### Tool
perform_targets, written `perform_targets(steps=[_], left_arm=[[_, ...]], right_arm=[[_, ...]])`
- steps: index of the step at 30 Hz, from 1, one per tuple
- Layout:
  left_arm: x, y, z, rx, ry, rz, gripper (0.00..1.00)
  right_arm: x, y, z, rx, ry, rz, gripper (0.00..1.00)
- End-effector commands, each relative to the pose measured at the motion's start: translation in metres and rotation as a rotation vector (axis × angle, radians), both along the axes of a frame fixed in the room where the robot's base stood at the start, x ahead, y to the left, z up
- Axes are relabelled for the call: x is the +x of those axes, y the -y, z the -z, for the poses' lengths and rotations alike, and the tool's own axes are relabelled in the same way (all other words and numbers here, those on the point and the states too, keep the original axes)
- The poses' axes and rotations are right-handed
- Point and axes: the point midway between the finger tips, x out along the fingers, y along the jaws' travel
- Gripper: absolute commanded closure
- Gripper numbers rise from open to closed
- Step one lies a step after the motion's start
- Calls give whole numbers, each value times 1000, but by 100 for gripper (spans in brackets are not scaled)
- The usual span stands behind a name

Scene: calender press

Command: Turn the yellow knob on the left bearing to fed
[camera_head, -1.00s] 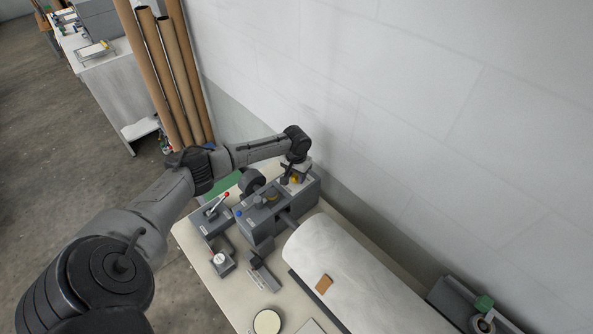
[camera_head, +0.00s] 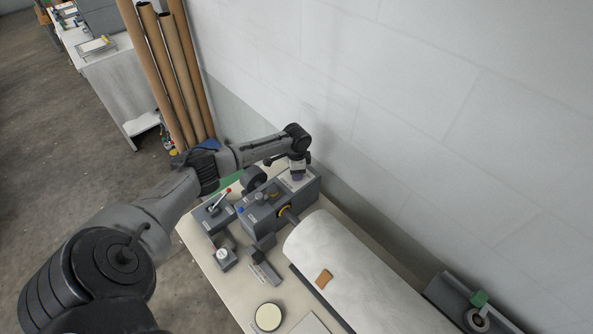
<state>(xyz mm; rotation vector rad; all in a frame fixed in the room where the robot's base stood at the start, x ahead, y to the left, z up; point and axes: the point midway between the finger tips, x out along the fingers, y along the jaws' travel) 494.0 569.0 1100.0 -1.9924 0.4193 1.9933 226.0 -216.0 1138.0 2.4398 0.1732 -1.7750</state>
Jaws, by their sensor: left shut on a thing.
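The left bearing (camera_head: 258,220) is a grey block at the far left end of the press, with a pale label plate (camera_head: 299,187) on top. My left gripper (camera_head: 298,176) points down onto the plate, its fingers shut. The yellow knob that showed there earlier is now hidden behind the gripper, so its turn position cannot be read. My right gripper is not in view.
A big white roll (camera_head: 345,265) with a brown patch runs from the bearing to the lower right. A red-tipped lever (camera_head: 223,198) and a small dial box (camera_head: 222,257) stand left of the bearing. The wall is close behind; cardboard tubes (camera_head: 165,85) lean on it.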

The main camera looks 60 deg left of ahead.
Motion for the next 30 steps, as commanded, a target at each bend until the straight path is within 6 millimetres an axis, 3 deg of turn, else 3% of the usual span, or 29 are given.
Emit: perform_targets(steps=[12, 29, 30], left_arm=[[1, 0, 0, 0, 1, 167, 81], [1, 0, 0, 0, 1, 190, 81], [1, 0, 0, 0, 1, 190, 54]], right_arm=[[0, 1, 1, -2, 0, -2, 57], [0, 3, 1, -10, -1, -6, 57], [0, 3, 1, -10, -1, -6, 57]])
